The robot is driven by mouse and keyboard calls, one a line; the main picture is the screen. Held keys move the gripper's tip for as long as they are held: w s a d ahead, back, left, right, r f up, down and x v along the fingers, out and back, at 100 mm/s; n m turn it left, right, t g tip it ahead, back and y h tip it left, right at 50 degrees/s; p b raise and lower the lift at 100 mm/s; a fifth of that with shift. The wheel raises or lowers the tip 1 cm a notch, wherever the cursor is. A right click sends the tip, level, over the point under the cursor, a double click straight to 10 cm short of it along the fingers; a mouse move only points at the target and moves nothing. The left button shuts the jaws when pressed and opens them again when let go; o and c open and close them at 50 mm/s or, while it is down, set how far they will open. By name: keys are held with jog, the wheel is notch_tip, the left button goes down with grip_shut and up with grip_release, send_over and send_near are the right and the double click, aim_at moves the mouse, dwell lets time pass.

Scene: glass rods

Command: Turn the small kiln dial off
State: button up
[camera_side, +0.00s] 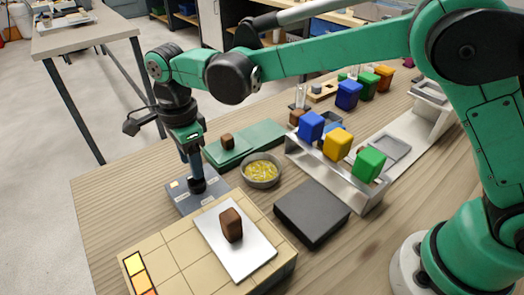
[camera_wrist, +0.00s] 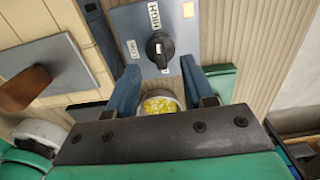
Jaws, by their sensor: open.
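The kiln control panel (camera_side: 180,199) is a flat grey-blue box on the table. In the wrist view the panel (camera_wrist: 127,20) carries a round black dial (camera_wrist: 158,47) with a raised grip and a small light mark. A HIGH label (camera_wrist: 153,15) and a LOW label (camera_wrist: 133,49) sit around it. A further small label beside the dial is too small to read, and I cannot tell exactly which label the dial points to. My gripper (camera_side: 193,170) points down over the panel. In the wrist view my gripper (camera_wrist: 158,68) is open, with its blue fingers either side of the dial.
A tiled kiln-top block (camera_side: 180,245) with a white plate (camera_side: 245,262) and brown block (camera_side: 231,225) stands in front. A bowl of yellow pieces (camera_side: 261,170), green board (camera_side: 258,140), dark grey slab (camera_side: 312,212) and metal rack (camera_side: 330,182) with coloured bins stand to the right.

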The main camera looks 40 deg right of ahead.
jog(key=shift+f, duration=1.45)
grip_shut()
